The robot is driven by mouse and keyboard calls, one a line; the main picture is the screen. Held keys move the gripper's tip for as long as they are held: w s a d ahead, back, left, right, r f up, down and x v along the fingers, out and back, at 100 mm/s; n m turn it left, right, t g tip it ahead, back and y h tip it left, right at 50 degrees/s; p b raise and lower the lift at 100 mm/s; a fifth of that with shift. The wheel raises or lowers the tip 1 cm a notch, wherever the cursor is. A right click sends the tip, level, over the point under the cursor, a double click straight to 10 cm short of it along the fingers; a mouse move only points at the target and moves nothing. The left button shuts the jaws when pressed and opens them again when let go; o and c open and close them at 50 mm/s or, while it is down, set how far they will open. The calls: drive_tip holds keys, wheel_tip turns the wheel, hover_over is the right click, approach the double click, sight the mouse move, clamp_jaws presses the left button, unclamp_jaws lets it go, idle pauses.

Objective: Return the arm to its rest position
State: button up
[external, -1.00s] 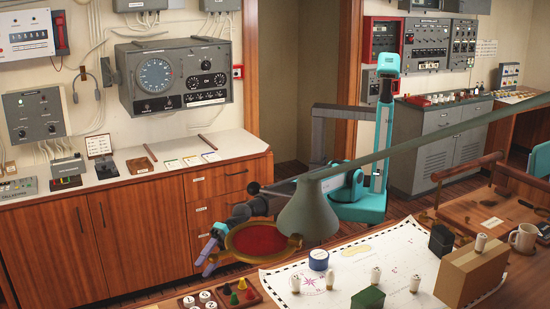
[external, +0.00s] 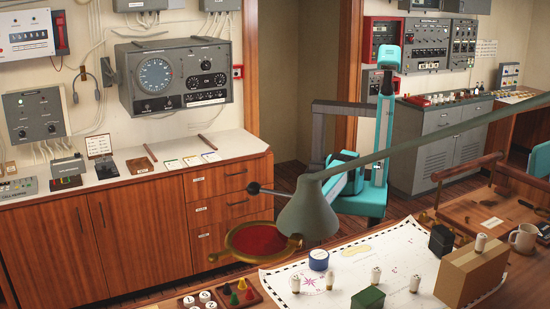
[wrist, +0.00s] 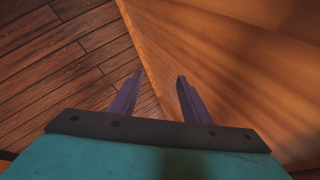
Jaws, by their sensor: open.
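My gripper (wrist: 160,80) shows in the wrist view with its two purple fingers apart and nothing between them. Beyond the fingers are dark floor planks (wrist: 65,65) on the left and a smooth wooden panel (wrist: 235,60) on the right. In the external view my teal arm and column (external: 380,150) stand behind the chart table. The lamp shade (external: 307,210) hides part of my arm there, and my gripper cannot be made out.
The green desk lamp's long arm (external: 430,138) crosses in front of me. Wooden cabinets (external: 130,235) stand to the left. A grey cabinet (external: 435,150) is behind on the right.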

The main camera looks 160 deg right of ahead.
drive_tip(key=s+a+f+n+g+p, duration=0.2)
drive_tip(key=s+a+f, duration=0.3)
drive_tip(key=s, duration=0.2)
drive_tip(key=s+a+f+n+g+y+p, duration=0.1)
drive_tip(key=s+a+f+n+g, duration=0.15)
drive_tip(key=s+a+f, duration=0.4)
drive_tip(key=s+a+f+n+g+p, duration=0.2)
drive_tip(key=s+a+n, duration=0.15)
drive_tip(key=s, duration=0.45)
drive_tip(key=s+a+f+n+g+p, duration=0.1)
drive_tip(key=s+a+n+g, duration=0.2)
drive_tip(key=s, duration=0.9)
drive_tip(key=s+a+f+n+g+p, duration=0.1)
drive_tip(key=s+a+n+g+p, duration=0.1)
drive_tip(key=s, duration=1.1)
drive_tip(key=shift+s+a+n+g+h+p, duration=0.35)
drive_tip(key=shift+n+g, duration=0.2)
drive_tip(key=shift+n, duration=0.35)
